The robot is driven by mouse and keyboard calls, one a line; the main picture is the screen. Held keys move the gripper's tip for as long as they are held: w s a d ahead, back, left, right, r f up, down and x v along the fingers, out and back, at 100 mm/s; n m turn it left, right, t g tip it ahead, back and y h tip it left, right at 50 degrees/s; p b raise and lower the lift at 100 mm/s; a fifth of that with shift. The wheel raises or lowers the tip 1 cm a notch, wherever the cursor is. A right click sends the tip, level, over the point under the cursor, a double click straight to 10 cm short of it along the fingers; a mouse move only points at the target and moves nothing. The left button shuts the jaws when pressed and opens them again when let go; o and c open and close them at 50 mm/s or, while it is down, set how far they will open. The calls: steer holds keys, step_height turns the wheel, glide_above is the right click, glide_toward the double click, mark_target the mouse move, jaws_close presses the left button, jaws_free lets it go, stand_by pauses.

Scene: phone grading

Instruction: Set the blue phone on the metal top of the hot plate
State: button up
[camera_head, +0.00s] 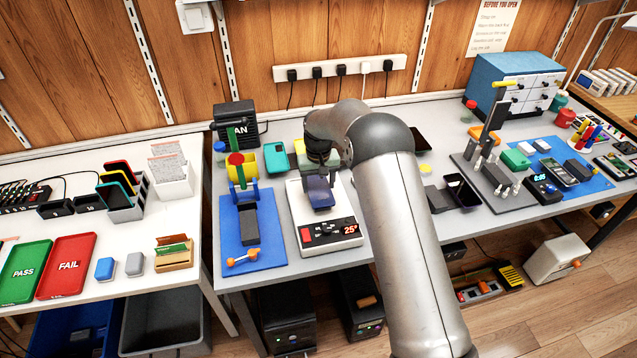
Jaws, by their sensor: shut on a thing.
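The hot plate (346,217) is a white unit with a black front panel, a red switch and a red "25°" display. It stands near the middle of the grey bench. The blue phone (320,196) shows as a dark blue slab over the hot plate's top, covering much of the metal. My gripper (320,175) is over the rear part of the hot plate, shut on the blue phone. The fingertips are partly hidden by the gripper body and the phone. I cannot tell whether the phone touches the metal top.
A blue mat (268,257) with a clamp fixture and an orange-handled tool lies left of the hot plate. A black fan box (234,121) stands at the back. Dark trays (440,200) lie to the right, past my arm.

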steer(key=shift+f+b, duration=0.4)
steer(key=shift+b, duration=0.25)
stand_by(0.7)
stand_by(0.3)
steer(key=o, duration=1.4)
steer(key=shift+r, duration=0.7)
steer(key=shift+r+p, duration=1.75)
steer(key=shift+r, duration=1.7)
